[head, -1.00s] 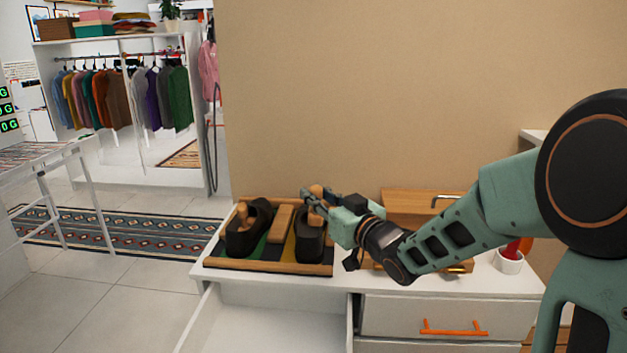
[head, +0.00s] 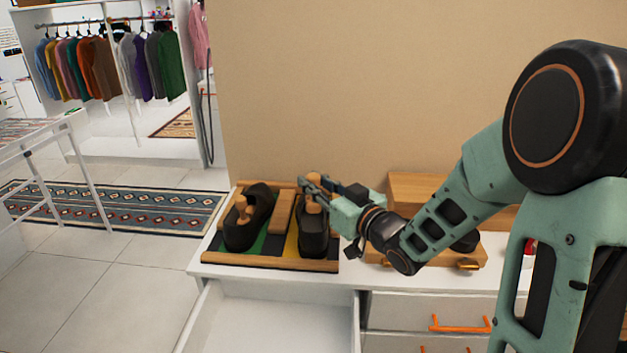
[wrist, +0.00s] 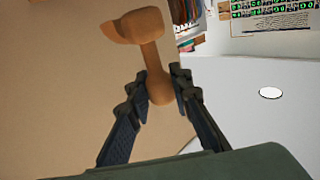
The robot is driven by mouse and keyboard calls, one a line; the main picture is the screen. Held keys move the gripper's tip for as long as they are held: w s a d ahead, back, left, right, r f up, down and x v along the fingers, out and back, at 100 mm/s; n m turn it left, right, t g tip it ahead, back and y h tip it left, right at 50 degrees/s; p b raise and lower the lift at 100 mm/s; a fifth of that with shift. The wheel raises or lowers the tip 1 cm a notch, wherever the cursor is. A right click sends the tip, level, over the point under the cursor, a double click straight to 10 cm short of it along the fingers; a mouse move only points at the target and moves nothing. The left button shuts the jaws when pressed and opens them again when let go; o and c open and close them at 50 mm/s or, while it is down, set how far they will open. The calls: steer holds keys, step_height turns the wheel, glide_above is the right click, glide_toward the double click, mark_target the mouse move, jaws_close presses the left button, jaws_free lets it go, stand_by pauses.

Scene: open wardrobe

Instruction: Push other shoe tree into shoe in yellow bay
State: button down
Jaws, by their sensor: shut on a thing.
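My gripper (head: 314,188) is shut on a wooden shoe tree (head: 314,207) over the black shoe (head: 313,240) in the yellow bay (head: 291,244). In the wrist view my gripper (wrist: 160,84) has its fingers around the tree's rounded end, with the shoe tree (wrist: 136,25) extending up to a thicker block. The shoe does not show there, and I cannot tell whether the tree touches it. The other black shoe (head: 258,222) stands in the green bay to the left, with a wooden shoe tree (head: 241,206) in it.
A wooden divider (head: 281,212) separates the bays of the tray (head: 235,258), which sits on a white dresser. An open, empty drawer (head: 280,310) is below it. A wooden box (head: 420,188) stands to the right, behind my arm. The beige wall is close behind.

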steer(key=shift+f+b, duration=3.5)
steer(key=shift+f, duration=1.65)
steer(key=shift+w+r, duration=0.15)
steer(key=shift+w, duration=0.25)
steer(key=shift+w+a, duration=0.15)
steer(key=shift+w, duration=1.5)
steer(key=c, duration=1.2)
jaws_free()
steer(key=shift+r+p, duration=2.8)
steer(key=shift+r, duration=1.65)
